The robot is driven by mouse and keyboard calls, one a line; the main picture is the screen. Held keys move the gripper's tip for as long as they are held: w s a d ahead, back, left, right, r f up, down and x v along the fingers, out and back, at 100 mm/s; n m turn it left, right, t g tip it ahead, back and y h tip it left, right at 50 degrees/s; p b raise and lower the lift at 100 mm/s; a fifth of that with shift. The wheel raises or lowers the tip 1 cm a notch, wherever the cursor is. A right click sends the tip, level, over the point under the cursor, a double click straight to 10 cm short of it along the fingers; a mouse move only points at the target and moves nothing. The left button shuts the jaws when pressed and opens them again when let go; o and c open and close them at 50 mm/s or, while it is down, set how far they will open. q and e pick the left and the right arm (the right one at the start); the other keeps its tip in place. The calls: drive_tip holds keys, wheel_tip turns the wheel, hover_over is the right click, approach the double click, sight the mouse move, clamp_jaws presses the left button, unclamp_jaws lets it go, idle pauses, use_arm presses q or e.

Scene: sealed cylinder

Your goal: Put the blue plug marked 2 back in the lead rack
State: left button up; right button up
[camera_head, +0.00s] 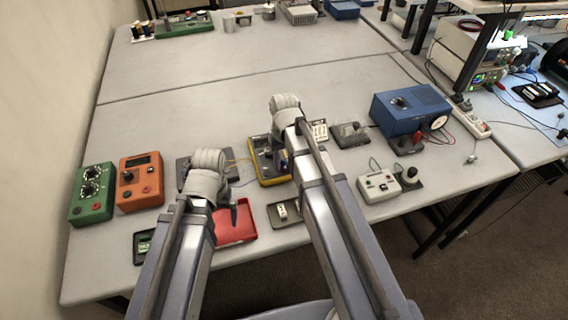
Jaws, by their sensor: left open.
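I cannot make out a blue plug marked 2, and I cannot tell which object is the lead rack. My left gripper (229,212) is open, pointing down above the left part of a red tray (240,232); one dark finger shows and my wrist hides the rest. My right gripper (283,157) is over a yellow-edged device (257,160). My arm hides much of that device, and I cannot tell if this gripper is open or holds anything. Yellow leads run from the device's left side.
A green box (92,191) and an orange box (140,184) stand at the left. A small dark tray (281,222) lies at the front. A blue unit (418,105) and a white box (378,185) stand at the right.

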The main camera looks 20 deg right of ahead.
sight(284, 159)
clamp_jaws()
drive_tip(key=shift+r, duration=0.1)
idle(1.1)
use_arm(q)
drive_tip(key=shift+r+p, duration=3)
drive_tip(key=shift+p, duration=0.05)
use_arm(e)
drive_tip(key=shift+r, duration=2.95)
